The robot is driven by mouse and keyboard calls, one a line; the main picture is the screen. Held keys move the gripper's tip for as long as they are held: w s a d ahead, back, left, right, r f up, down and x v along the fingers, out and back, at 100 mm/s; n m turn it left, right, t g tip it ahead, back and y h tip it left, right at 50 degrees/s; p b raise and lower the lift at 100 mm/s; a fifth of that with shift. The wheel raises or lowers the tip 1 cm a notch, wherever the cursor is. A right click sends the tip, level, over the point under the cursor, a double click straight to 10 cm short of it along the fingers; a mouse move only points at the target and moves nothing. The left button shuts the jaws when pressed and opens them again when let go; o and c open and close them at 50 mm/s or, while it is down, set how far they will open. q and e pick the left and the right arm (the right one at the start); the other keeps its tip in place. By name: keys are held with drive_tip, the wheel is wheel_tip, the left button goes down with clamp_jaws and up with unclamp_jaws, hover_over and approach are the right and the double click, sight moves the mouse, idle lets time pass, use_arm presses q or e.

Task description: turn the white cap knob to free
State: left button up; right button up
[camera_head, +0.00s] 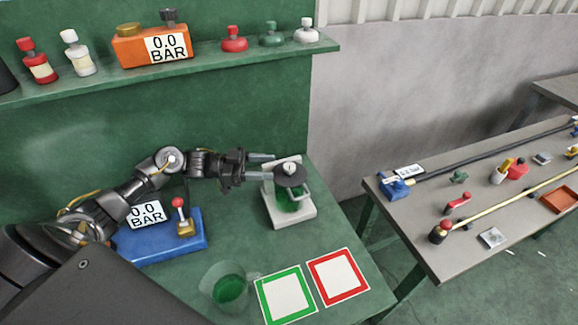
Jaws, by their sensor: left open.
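A white cap knob (290,168) sits on top of a dark round lid (291,178). The lid is on a jar with green contents (288,201), which stands on a white block-shaped stand (278,222) on the green bench. My left gripper (270,167) comes in from the left, its two fingers apart and pointing right at the height of the knob. The fingertips are just left of the knob; I cannot tell whether they touch it. The gripper is open with nothing between its fingers. My right gripper is not in view.
A blue gauge box (160,240) with a red-topped lever stands left on the bench. A beaker of green liquid (229,288), a green-framed pad (285,297) and a red-framed pad (337,276) are in front. A shelf (200,58) holds bottles and caps. A grey table (470,230) stands right.

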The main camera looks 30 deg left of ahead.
sight(289, 165)
use_arm(q)
drive_tip(key=x, duration=0.7)
drive_tip(key=shift+c, duration=0.4)
drive_tip(key=c, duration=0.9)
drive_tip(key=n+t+y+p, duration=0.1)
drive_tip(key=t+p, duration=0.1)
drive_tip(key=p, duration=0.1)
drive_tip(key=n+t+y+p, duration=0.1)
drive_tip(key=n+t+p, duration=0.1)
drive_tip(key=p, duration=0.1)
drive_tip(key=shift+d+r+y, duration=0.1)
drive_tip(key=shift+r+y, duration=0.25)
drive_tip(key=shift+y, duration=0.05)
drive_tip(key=shift+f+n+t+y+p, duration=0.2)
drive_tip(key=shift+n+t+y+p, duration=0.25)
drive_tip(key=shift+n+t+y, duration=0.3)
drive_tip(key=shift+f, duration=0.15)
